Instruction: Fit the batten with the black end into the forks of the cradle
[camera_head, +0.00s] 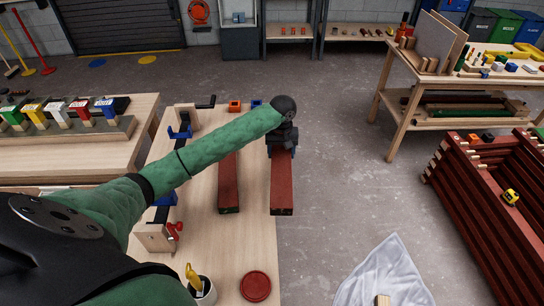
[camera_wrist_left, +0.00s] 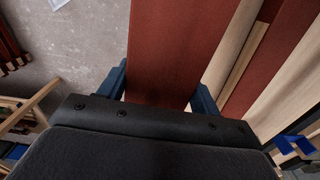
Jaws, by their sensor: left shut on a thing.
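My left gripper (camera_head: 282,150) is shut on a red-brown batten (camera_head: 282,188), near its far part, over the table's right edge. In the left wrist view the blue fingers of my left gripper (camera_wrist_left: 160,92) stand on both sides of this batten (camera_wrist_left: 170,45). A second red-brown batten (camera_head: 229,185) lies on the table to its left, with a dark near end. I cannot tell which batten has the black end; the held one's far end is hidden. Blue forks (camera_head: 166,198) of the cradle stand at the table's left, partly behind my arm; a blue fork (camera_wrist_left: 296,147) shows in the wrist view. My right gripper is not in view.
The pale wooden table (camera_head: 240,240) bears a red round dish (camera_head: 255,286), a cup (camera_head: 203,292) and a wooden clamp block (camera_head: 155,237). A red slatted crate (camera_head: 480,205) and a white cloth (camera_head: 385,275) are to the right. The floor between is clear.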

